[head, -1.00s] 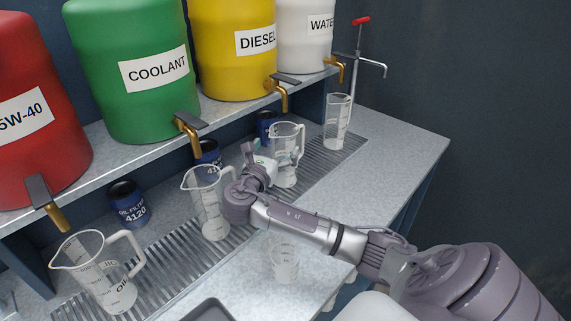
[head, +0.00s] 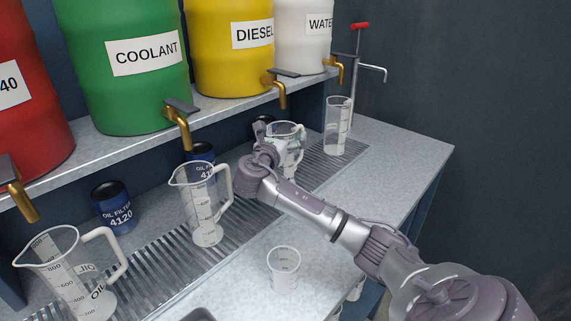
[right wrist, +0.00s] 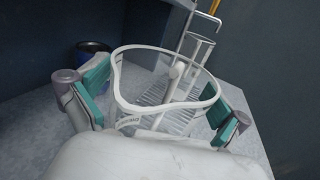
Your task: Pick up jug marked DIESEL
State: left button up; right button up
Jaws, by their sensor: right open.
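The clear jug marked DIESEL (head: 291,158) stands upright on the counter grating below the yellow DIESEL barrel's tap. My right gripper (head: 268,148) is at its near left side and hides part of it. In the right wrist view the jug (right wrist: 160,107) fills the middle, its rim between the two spread green-padded fingers of the open gripper (right wrist: 157,93). Its small lettering is partly readable at the lower left. I cannot tell whether either finger touches the jug. My left gripper is out of view.
A jug (head: 201,205) stands left of my gripper, with the oil jug (head: 75,275) farther left. A tall beaker (head: 337,128) stands behind on the right. A small cup (head: 284,270) sits in front. The barrel shelf with taps (head: 281,92) overhangs. The counter's right end is clear.

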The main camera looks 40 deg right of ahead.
jog(key=c, duration=1.5)
